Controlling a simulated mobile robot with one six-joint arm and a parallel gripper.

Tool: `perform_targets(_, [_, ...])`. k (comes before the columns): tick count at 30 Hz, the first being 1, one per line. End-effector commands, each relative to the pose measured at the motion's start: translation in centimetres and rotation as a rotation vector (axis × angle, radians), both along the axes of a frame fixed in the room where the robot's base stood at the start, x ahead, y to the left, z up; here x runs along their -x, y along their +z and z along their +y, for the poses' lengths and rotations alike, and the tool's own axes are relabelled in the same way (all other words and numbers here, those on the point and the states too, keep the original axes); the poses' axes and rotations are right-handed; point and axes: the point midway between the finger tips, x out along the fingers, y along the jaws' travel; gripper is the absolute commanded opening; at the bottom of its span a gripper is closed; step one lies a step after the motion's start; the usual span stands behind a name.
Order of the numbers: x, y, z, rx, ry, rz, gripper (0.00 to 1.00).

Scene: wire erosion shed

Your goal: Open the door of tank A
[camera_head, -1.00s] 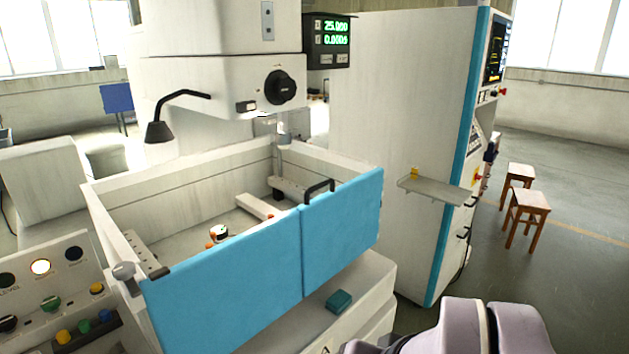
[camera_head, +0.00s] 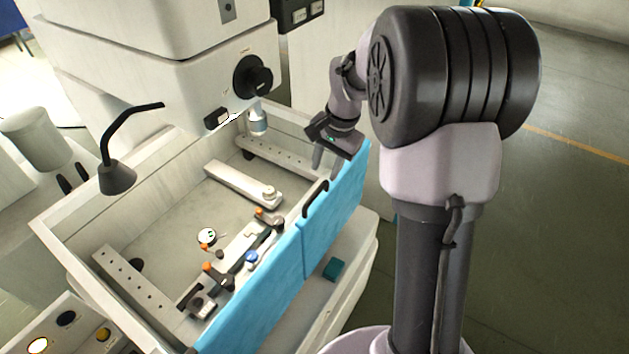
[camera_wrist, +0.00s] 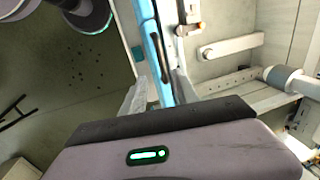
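The only tank in view (camera_head: 75,255) is an open-topped pale box with two blue front panels. The right blue panel (camera_head: 338,205) carries a black bar handle (camera_head: 315,198) at its top edge. Both panels stand upright, with a narrow seam between them. My gripper (camera_head: 337,166) is open, pointing down by the far right end of that panel's top edge, beyond the handle. In the wrist view, the blue panel's edge (camera_wrist: 160,78) runs between the two spread fingers, and the dark handle (camera_wrist: 161,52) lies ahead of them. Whether the fingers touch the panel is unclear.
Inside the tank are clamps, a white rail (camera_head: 243,183) and small fixtures. The machine head with a black knob (camera_head: 253,77) overhangs the tank's back. A teal block (camera_head: 333,269) lies on the ledge below the panels. Floor is clear at right.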

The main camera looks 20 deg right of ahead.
Motion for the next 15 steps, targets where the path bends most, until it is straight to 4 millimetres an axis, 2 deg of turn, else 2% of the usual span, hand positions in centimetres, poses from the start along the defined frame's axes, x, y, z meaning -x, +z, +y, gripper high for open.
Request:
perform_targets(3, [-0.5, -3.5, 0.4, -0.002, 0.001, 0.005, 0.36])
perform_targets(7, [-1.0, -6.4, 0.8, -0.001, 0.0, 0.002, 0.36])
perform_targets(10, [-1.3, -7.9, 0.9, 0.0, 0.001, 0.001, 0.36])
perform_targets(15, [-1.5, -9.0, 1.0, 0.0, 0.001, -0.001, 0.36])
